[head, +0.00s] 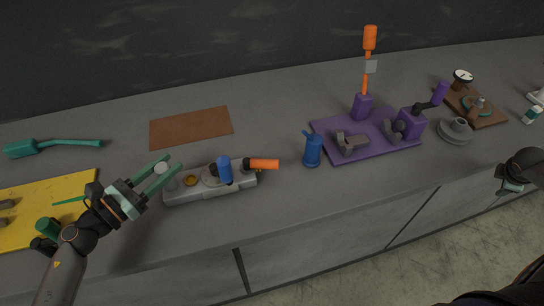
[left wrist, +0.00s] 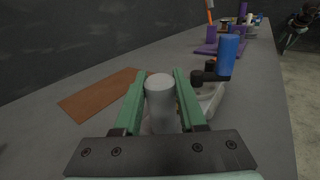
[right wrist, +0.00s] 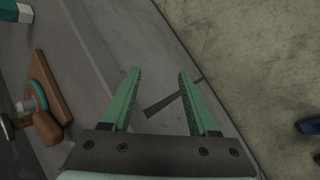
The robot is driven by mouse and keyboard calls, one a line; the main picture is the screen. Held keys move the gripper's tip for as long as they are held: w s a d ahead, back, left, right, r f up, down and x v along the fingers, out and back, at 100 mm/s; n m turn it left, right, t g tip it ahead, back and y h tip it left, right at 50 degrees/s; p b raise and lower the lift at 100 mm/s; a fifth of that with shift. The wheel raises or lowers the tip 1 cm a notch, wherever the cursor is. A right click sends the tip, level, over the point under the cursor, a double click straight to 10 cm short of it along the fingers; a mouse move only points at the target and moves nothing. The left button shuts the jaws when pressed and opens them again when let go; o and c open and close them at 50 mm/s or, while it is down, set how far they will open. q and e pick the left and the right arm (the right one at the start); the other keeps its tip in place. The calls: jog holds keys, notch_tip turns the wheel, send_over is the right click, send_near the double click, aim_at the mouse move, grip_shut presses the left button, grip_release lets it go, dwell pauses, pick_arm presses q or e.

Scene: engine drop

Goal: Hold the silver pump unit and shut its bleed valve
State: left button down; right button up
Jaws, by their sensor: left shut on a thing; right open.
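The silver pump unit (head: 208,192) is a low grey block on the bench. A grey cylinder (left wrist: 161,98) rises at its left end. My left gripper (head: 165,170) is shut on this cylinder, one finger on each side; the fingers show in the left wrist view too (left wrist: 162,75). The unit carries a blue upright grip (head: 225,170), an orange handle (head: 264,164) pointing right and a brass-coloured round part (head: 190,180). I cannot tell which part is the bleed valve. My right gripper (right wrist: 160,75) is open and empty, away at the bench's front edge.
A blue canister (head: 312,152) stands right of the unit. A purple board (head: 375,148) with fixtures and a tall orange-handled tool (head: 370,40) is further right. A yellow mat (head: 75,190) lies left. A brown mat (head: 190,127) behind the unit is empty.

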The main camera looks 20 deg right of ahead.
jog(key=shift+m+t, duration=0.4)
jog(key=shift+t, duration=0.2)
jog(key=w+r, duration=0.2)
jog(key=w+d+r, duration=0.1)
jog(key=w+r, duration=0.1)
jog(key=r, duration=0.1)
jog(key=w+r, duration=0.2)
jog(key=r, duration=0.1)
jog(key=shift+d, duration=0.35)
jog(key=w+a+r+m+t+y, duration=0.1)
jog(key=w+a+r+t+y, duration=0.1)
jog(key=w+a+r+t, duration=0.45)
jog(key=w+a+r+t+y, duration=0.1)
jog(key=w+a+r+y, duration=0.25)
jog(key=w+r, duration=0.75)
jog(key=n+g+y, duration=0.5)
jog(key=n+g, duration=0.2)
jog(key=g, duration=0.2)
send_over(270, 161)
jog(key=s+d, duration=0.2)
jog(key=d, duration=0.3)
notch_tip(270, 161, down, 6)
jog(key=x, duration=1.1)
jog(key=shift+w+a+f, duration=0.1)
jog(key=shift+w+a, duration=0.05)
jog(key=shift+a, duration=0.3)
